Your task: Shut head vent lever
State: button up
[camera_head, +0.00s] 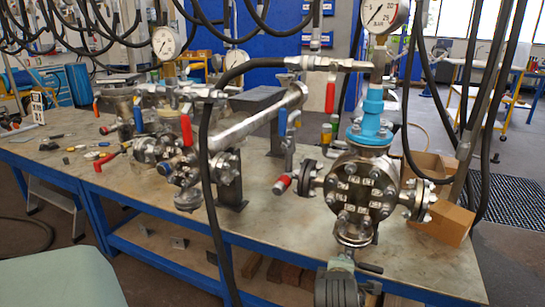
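A flanged vessel (362,190) with a bolted round cover stands at the right front of the bench, with a blue fitting (371,118) and a pressure gauge (384,14) above it. A red lever (330,97) hangs straight down from the valve on the horizontal pipe (320,64) left of the gauge. A smaller lever with green and yellow (326,133) is below it. No label shows which one is the head vent lever. I cannot make out my gripper in this view.
Black hoses (212,200) hang in front of the bench (270,225) and around the vessel. A second piping assembly (185,160) with red and blue levers stands to the left. A cardboard box (443,222) lies right of the vessel. A dark ribbed block (338,288) is under the vessel.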

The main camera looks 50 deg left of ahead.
aim_at(282, 115)
jog(key=u, duration=1.3)
